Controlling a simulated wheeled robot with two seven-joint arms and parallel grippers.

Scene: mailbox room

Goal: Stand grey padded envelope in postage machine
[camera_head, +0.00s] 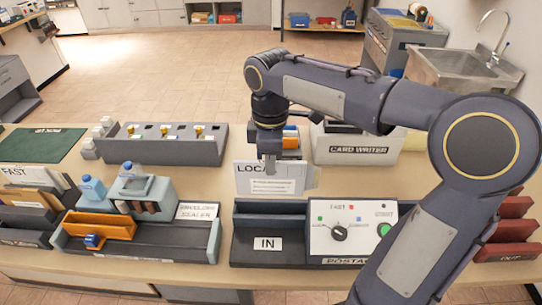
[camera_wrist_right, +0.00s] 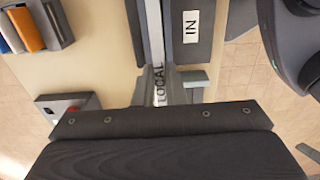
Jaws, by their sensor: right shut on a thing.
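My right gripper (camera_head: 268,163) is shut on the grey padded envelope (camera_head: 285,187), a pale grey, upright piece marked LOCAL with printed lines. In the right wrist view the envelope (camera_wrist_right: 153,35) shows nearly edge-on, running up from the dark gripper. The postage machine (camera_head: 345,240) has a dark IN tray (camera_head: 240,250) on its left and a panel with a dial and a green button. In the head view the envelope's lower edge appears just behind the IN tray's back edge; I cannot tell its exact height. My left gripper is not in view.
The envelope sealer (camera_head: 198,235) stands left of the machine, with an orange piece (camera_head: 100,226) in it. The card writer (camera_head: 355,150) and a grey switch box (camera_head: 160,145) stand behind. Red OUT trays (camera_head: 508,250) are at right. My right arm covers part of the machine's right end.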

